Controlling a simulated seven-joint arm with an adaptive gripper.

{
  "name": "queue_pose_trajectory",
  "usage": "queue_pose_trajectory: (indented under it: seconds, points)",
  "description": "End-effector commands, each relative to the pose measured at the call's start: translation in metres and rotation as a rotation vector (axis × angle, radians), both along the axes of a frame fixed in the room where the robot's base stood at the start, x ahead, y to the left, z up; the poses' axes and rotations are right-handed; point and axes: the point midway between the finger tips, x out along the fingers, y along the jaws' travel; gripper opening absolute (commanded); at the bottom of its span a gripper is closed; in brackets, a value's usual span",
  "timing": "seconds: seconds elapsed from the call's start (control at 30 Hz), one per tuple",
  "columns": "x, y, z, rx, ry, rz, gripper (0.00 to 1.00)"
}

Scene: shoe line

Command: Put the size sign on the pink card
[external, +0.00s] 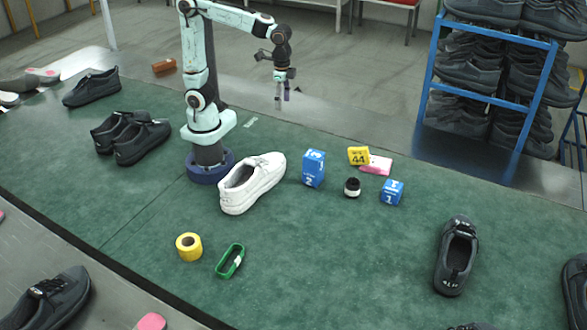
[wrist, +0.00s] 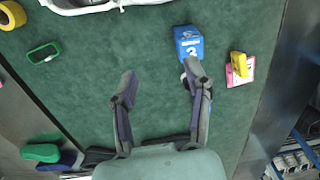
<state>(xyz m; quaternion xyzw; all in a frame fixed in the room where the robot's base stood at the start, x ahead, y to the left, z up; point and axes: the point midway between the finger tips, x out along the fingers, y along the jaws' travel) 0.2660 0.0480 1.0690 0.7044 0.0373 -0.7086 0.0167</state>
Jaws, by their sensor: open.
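The yellow size sign (external: 358,156), marked 44, stands upright at the left edge of the pink card (external: 377,166) on the green mat. In the wrist view the sign (wrist: 238,62) overlaps the pink card (wrist: 242,75), with pink showing on both sides of it. I cannot tell whether its whole base rests on the card. My gripper (external: 283,94) hangs in the air at the back of the mat, left of the sign and card. In the wrist view my gripper (wrist: 160,78) is open with nothing between the fingers.
A blue numbered block (external: 314,168), a small black jar (external: 352,187) and another blue block (external: 391,192) stand near the card. A white shoe (external: 252,183), yellow tape roll (external: 189,246) and green band (external: 230,261) lie left. A dark shoe (external: 456,255) lies right. The front middle is clear.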

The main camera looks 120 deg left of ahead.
Motion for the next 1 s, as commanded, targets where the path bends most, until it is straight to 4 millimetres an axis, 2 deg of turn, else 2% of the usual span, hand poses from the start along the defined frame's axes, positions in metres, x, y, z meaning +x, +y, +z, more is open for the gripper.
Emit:
queue_pose_trajectory:
  seconds: [0.03, 0.1, 0.2, 0.3, 0.43, 1.0]
  points:
    - [-0.032, -0.012, -0.003, 0.007, -0.004, 0.001, 0.49]
    - [-0.069, -0.022, -0.014, 0.016, -0.004, 0.009, 0.49]
    - [-0.108, -0.029, -0.031, 0.027, -0.003, 0.020, 0.49]
    - [-0.130, -0.031, -0.043, 0.034, -0.002, 0.027, 0.49]
    - [-0.140, -0.031, -0.049, 0.038, 0.001, 0.030, 0.49]
    - [-0.139, -0.031, -0.048, 0.037, 0.002, 0.030, 0.49]
